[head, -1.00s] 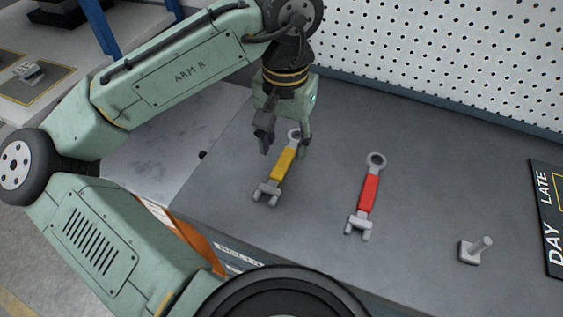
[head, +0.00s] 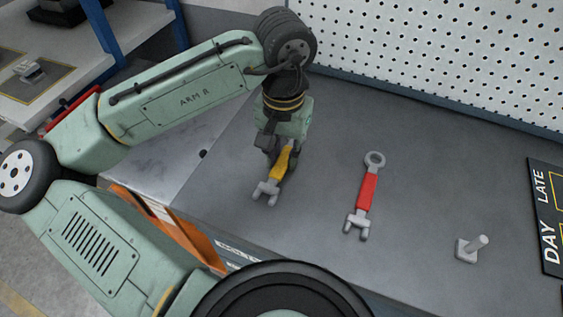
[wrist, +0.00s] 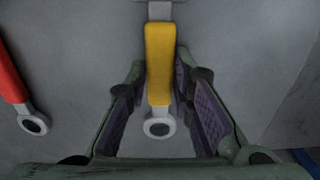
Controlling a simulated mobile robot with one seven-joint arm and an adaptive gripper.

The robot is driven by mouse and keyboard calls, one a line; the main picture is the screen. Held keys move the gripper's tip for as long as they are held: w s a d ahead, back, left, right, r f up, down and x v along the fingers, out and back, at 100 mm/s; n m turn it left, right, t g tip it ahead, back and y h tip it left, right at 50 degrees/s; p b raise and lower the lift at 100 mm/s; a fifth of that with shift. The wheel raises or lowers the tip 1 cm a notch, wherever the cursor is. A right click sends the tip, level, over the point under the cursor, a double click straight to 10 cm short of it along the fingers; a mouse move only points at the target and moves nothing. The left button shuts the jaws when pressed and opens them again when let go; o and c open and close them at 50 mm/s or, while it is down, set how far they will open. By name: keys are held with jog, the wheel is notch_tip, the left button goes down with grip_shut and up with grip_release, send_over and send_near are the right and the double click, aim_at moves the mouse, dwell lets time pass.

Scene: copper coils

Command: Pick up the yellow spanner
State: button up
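The yellow spanner (head: 279,171) lies on the grey bench top, its grey open jaw toward the front and its ring end hidden behind my gripper in the head view. In the wrist view the yellow handle (wrist: 160,62) and ring end show between my two fingers. In the head view my gripper (head: 278,150) is down over the spanner's far half. Whether the fingertips touch the bench I cannot tell.
A red spanner (head: 367,193) lies to the right on the same bench top (head: 420,150). A grey peg on a square base (head: 470,247) stands farther right, near a dark board marked DAY and LATE (head: 548,230). A white pegboard (head: 450,60) rises behind.

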aim_at(283, 159)
grip_shut()
dwell(0.3)
jog(key=shift+r, duration=0.5)
notch_tip(283, 159, up, 2)
jog(key=shift+r+b, duration=0.1)
jog(key=shift+b, duration=0.3)
jog(key=s+b, duration=0.1)
jog(key=s, duration=0.3)
jog(key=s+a+r+b, duration=0.1)
jog(key=s, duration=0.4)
jog(key=s+a+b, duration=0.1)
jog(key=s, duration=0.4)
jog(key=shift+s+r, duration=0.15)
jog(key=shift+s, duration=0.05)
jog(key=shift+s+a+r+b, duration=0.15)
jog(key=shift+s+r+b, duration=0.15)
jog(key=shift+s, duration=0.4)
